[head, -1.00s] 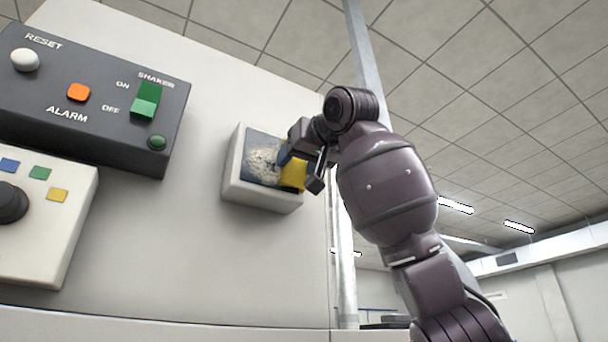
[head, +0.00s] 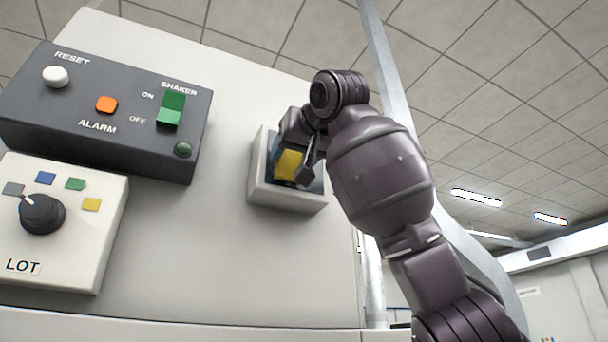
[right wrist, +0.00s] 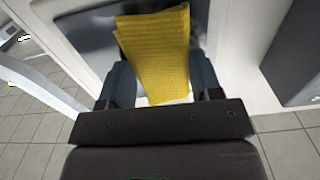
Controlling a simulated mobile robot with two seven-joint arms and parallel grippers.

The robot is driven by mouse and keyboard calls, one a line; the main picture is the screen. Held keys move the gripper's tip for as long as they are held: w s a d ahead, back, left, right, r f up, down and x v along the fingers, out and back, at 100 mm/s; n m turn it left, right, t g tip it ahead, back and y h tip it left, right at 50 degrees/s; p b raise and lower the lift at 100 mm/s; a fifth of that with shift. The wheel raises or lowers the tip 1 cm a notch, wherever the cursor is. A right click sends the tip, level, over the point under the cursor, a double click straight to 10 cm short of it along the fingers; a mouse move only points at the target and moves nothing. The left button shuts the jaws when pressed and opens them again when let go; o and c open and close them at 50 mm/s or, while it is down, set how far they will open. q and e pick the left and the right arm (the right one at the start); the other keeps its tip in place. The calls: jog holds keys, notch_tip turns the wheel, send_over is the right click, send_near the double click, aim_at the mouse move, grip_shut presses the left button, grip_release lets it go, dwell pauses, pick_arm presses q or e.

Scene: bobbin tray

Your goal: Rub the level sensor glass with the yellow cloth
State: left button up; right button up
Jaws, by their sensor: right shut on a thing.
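The level sensor glass (head: 315,186) is a dark blue pane in a white raised frame (head: 284,198) on the machine's pale front. My right gripper (head: 298,162) is in front of the glass, shut on the yellow cloth (head: 287,165). In the right wrist view the cloth (right wrist: 160,55) hangs between both fingers, its far end over the dark glass (right wrist: 95,30). The cloth appears to be against the glass, but contact cannot be told for certain. My left gripper is not in view.
Left of the sensor is a dark control box (head: 100,125) with a reset button, an orange alarm light and a green shaker switch. Below it is a white LOT box (head: 75,255) with a black knob. A grey metal post (head: 372,280) stands behind my right arm.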

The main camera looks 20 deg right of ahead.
aim_at(269, 147)
jog(key=shift+a, duration=2)
jog(key=shift+r+p, duration=0.8)
jog(key=shift+r, duration=0.15)
jog(key=d+b, duration=0.1)
jog(key=d, duration=1)
jog(key=shift+w, duration=0.15)
jog(key=shift+s+f+b, duration=0.15)
jog(key=shift+s+b, duration=0.45)
jog(key=shift+s, duration=0.05)
jog(key=shift+s+d+b, duration=0.1)
jog(key=shift+s+b, duration=0.65)
jog(key=shift+s, duration=1.6)
